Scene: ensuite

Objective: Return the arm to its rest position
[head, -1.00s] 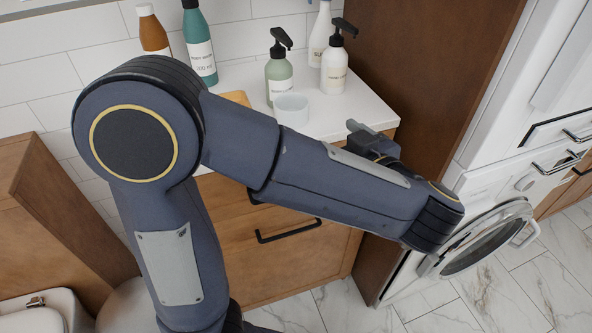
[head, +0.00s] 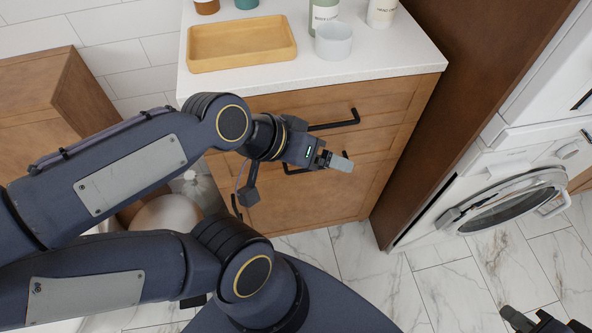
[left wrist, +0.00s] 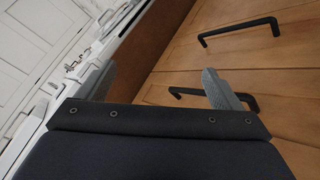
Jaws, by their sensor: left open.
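My left arm (head: 130,165) comes in from the left in the head view, bent at its joints. Its gripper (head: 338,162) hangs in front of the wooden drawer front, below the countertop level in the picture. In the left wrist view my left gripper (left wrist: 160,88) has its two grey fingers wide apart with nothing between them. My right gripper (head: 545,320) shows only at the bottom right corner of the head view, over the floor. Its dark fingertips are apart and I see nothing between them; the rest is cut off by the frame.
A wooden drawer cabinet (head: 300,205) with black handles stands close to my left gripper. A yellow tray (head: 242,63), a white cup (head: 333,42) and several bottles stand on its white top (head: 400,62). A washing machine (head: 430,215) stands right. Marble floor (head: 355,260) is clear between.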

